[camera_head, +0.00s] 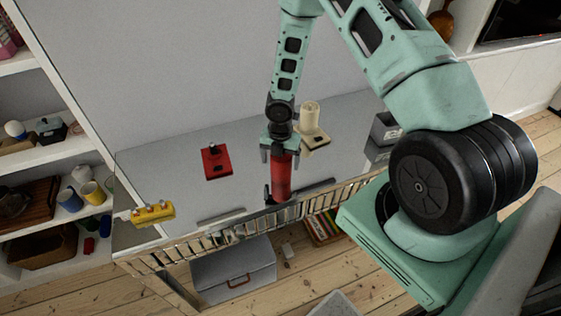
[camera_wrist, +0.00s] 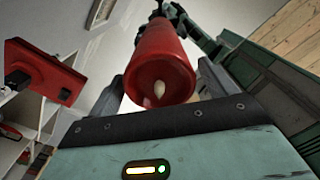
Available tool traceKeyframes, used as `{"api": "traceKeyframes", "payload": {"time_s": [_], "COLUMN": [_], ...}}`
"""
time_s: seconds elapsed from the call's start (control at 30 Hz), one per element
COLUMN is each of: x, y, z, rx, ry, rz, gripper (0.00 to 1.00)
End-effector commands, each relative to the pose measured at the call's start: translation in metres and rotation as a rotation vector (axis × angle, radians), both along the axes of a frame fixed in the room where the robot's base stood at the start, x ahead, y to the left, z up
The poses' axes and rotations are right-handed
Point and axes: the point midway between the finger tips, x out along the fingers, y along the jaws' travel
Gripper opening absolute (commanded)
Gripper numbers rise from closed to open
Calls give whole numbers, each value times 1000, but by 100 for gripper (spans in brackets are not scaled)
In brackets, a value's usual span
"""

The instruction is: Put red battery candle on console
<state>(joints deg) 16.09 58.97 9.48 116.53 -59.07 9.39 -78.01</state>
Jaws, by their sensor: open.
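The red battery candle (camera_head: 281,180) is a red cylinder near the front edge of the console (camera_head: 240,190), a grey-topped unit with a slatted front. It looks upright, with its base at the console top. My gripper (camera_head: 281,157) is over the candle from above, with its fingers apart on either side of the candle's upper part. In the wrist view the candle (camera_wrist: 165,50) sits between the two fingers (camera_wrist: 160,90), its top with a pale wick facing the camera. Finger contact cannot be told.
A red box with a knob (camera_head: 216,162) and a yellow item (camera_head: 153,213) are on the console to the left. A cream candle-like object (camera_head: 310,116) stands behind the gripper. Grey bins (camera_head: 383,130) are at right. Shelves with cups (camera_head: 92,193) stand at left.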

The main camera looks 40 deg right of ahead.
Motion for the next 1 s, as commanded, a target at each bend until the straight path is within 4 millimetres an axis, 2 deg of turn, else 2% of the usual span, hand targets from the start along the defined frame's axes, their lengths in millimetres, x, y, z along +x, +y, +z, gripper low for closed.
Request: {"api": "traceKeyframes", "payload": {"time_s": [0.4,0.67,0.77,0.87,1.0], "x": [0,0,-4,-15,-55], "y": [-2,3,21,58,124], "z": [85,111,129,162,216], "rx": [-1,-4,-17,-39,-56], "ry": [-3,-1,-1,-7,-24], "rz": [-4,-12,-81,-237,-558], "gripper": [84,84,84,84,84]}}
